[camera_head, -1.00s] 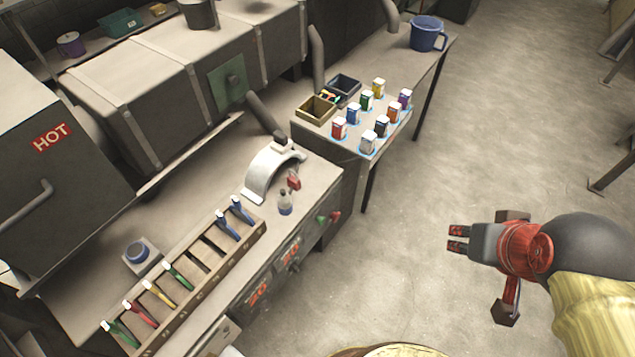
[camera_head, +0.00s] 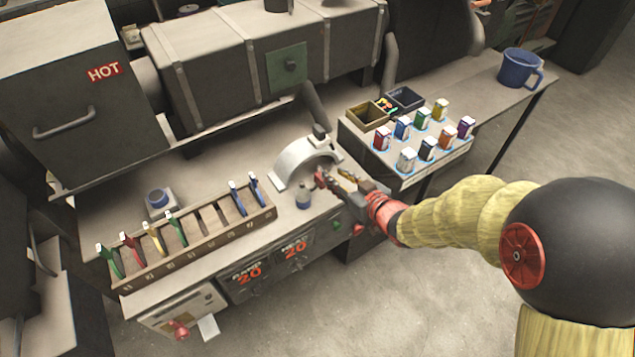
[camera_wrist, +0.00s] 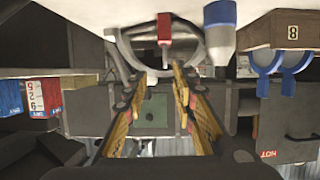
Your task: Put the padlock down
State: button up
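The red padlock (camera_head: 320,178) is on the bench top in front of the white arch (camera_head: 304,160), just beyond my gripper's tips. In the wrist view the padlock's red body (camera_wrist: 164,28) is at the top centre, past the fingertips, with a thin grey bar below it. My gripper (camera_head: 336,183) is low over the bench's right part. In the wrist view its two yellow-and-black fingers (camera_wrist: 160,75) are spread apart with nothing between them. Whether the padlock touches a fingertip cannot be told.
A wooden rack (camera_head: 190,255) with coloured tools is to the left. Small coloured boxes (camera_head: 428,150) stand on the side table to the right. A hot cabinet (camera_head: 75,105) is behind.

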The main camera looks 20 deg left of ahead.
aim_at(320, 176)
jog(key=shift+w+a+f+y, duration=0.1)
jog(key=shift+a+f+y, duration=0.25)
jog(key=shift+a, duration=0.4)
jog(key=b+x, duration=0.1)
jog(key=x, duration=0.1)
jog(key=b+x, duration=0.1)
jog(key=x, duration=0.1)
jog(key=b+x, duration=0.1)
jog(key=x, duration=0.1)
jog(key=shift+d+f, duration=0.1)
jog(key=shift+f, duration=0.25)
jog(key=shift+w+a, duration=0.2)
jog(key=shift+a, duration=0.05)
jog(key=shift+c, duration=1.2)
jog(key=c, duration=0.4)
grip_shut()
